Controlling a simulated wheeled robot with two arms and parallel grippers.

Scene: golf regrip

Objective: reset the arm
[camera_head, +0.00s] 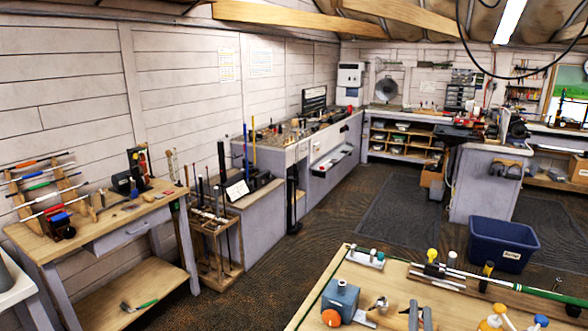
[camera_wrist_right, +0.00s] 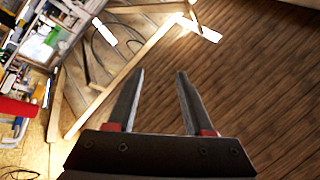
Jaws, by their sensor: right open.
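My right gripper (camera_wrist_right: 161,73) shows in the right wrist view, its two dark fingers apart with nothing between them. Beyond the fingers are brown planks and pale roof beams, tilted in the picture. I cannot make out either gripper clearly in the head view. My left gripper is not in view. In the head view a golf club with a green grip (camera_head: 548,294) lies across the near wooden bench (camera_head: 312,308) at the lower right.
A blue bin (camera_head: 503,243) stands beyond the near bench. A left workbench (camera_head: 110,222) holds a rack of shafts; a wooden club stand (camera_head: 215,240) is beside it. Dark floor (camera_head: 300,260) is clear between the benches. In the wrist view, a red object (camera_wrist_right: 18,107) is at left.

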